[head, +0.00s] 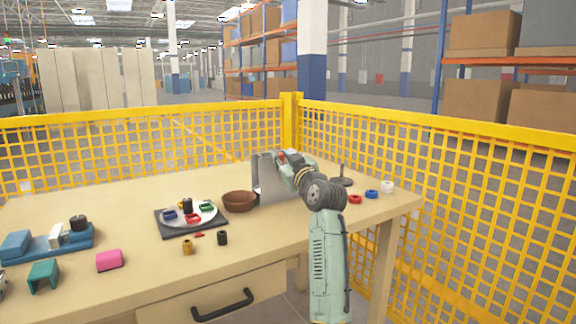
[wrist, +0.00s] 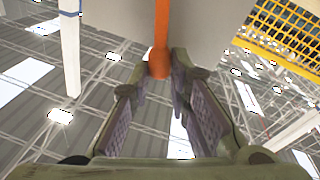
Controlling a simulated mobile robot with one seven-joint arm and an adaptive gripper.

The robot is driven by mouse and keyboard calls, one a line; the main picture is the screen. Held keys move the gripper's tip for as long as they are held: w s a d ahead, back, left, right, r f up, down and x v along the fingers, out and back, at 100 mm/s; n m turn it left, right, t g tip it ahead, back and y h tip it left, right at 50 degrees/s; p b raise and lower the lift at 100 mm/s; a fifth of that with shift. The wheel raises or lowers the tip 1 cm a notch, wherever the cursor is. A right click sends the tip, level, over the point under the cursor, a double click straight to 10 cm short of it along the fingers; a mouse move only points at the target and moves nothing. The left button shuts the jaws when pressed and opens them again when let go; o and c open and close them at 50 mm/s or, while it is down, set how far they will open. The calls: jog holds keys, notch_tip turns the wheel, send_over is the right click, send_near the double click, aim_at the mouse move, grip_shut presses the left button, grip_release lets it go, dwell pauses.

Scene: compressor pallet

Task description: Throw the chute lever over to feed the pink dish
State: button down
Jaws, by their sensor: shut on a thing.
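The chute (head: 265,180) is an upright pale grey metal body on the table, partly hidden by my arm. In the wrist view its grey panel (wrist: 210,30) fills the top. The orange lever (wrist: 161,25) runs down across the panel to a rounded end between my fingertips. My gripper (wrist: 162,72) is shut on the lever near that end. In the head view my gripper (head: 282,160) is at the chute's upper right, and its fingers are small there. I cannot make out a pink dish; a pink block-like piece (head: 110,260) lies at the table's front left.
A brown bowl (head: 239,201) stands just left of the chute. A dark tray (head: 164,228) with a plate of small parts is further left. Red, blue and white rings (head: 371,194) lie to the right. Yellow mesh fencing (head: 430,170) stands behind the table.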

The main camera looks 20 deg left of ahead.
jog(key=shift+s+a+f+n+b, duration=0.15)
jog(key=shift+s+n+b, duration=0.2)
jog(key=shift+n, duration=0.35)
jog(key=shift+s+a+f+n+b, duration=0.15)
jog(key=shift+n+b, duration=0.3)
jog(key=shift+n, duration=0.25)
jog(key=c, duration=1.5)
grip_release()
jog(key=shift+a+y, duration=0.1)
jog(key=shift+y, duration=0.2)
jog(key=shift+s, duration=0.1)
jog(key=v, duration=1.2)
jog(key=shift+r, duration=0.1)
